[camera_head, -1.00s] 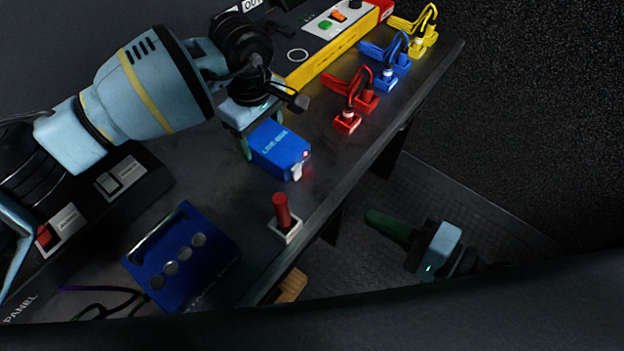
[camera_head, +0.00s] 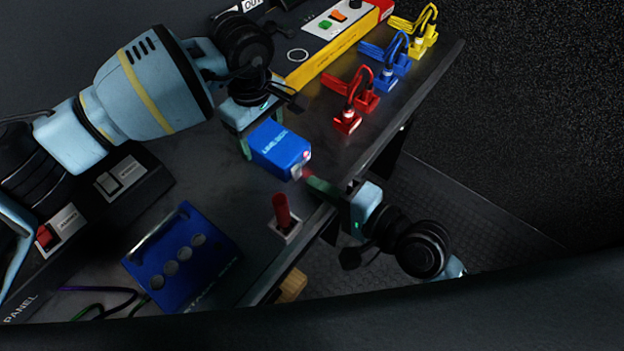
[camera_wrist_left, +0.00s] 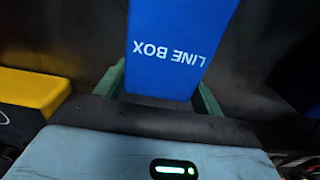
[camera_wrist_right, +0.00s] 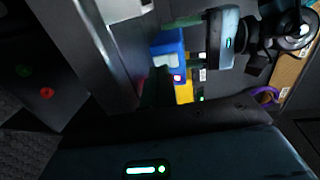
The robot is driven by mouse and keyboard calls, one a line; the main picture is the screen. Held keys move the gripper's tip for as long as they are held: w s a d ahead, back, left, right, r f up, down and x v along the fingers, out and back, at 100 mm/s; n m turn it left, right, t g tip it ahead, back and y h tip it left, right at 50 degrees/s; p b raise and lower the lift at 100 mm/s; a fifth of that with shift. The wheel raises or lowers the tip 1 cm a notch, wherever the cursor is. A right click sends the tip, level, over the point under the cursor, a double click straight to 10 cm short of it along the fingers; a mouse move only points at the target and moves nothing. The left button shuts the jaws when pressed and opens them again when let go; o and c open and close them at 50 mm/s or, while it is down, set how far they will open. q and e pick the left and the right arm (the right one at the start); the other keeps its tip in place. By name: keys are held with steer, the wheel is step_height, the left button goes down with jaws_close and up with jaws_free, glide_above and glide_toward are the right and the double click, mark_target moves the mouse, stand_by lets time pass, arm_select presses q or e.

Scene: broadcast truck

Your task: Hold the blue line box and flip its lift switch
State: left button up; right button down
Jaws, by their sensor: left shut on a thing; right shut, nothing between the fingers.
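The blue line box (camera_head: 280,149) sits on the dark table in the middle of the head view. My left gripper (camera_head: 262,141) is shut on it, one finger on each side. The left wrist view shows the box (camera_wrist_left: 175,50) between the green fingers, its LINE BOX lettering upside down. The pale lift switch (camera_head: 297,173) is on the box's near right end, beside a small reddish light. My right gripper (camera_head: 308,179) is shut and empty, its green fingertips right at the switch. I cannot tell whether they touch it. The right wrist view shows the box (camera_wrist_right: 167,45) beyond the fingers.
A red stick switch on a white base (camera_head: 285,221) stands close to my right fingers. A blue panel with round holes (camera_head: 180,255) lies at the near left. Red (camera_head: 348,122), blue (camera_head: 387,82) and yellow (camera_head: 418,45) plugs line the table's right side.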

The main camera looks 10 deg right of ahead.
steer(key=shift+x, duration=1)
steer(key=shift+a+f, duration=0.1)
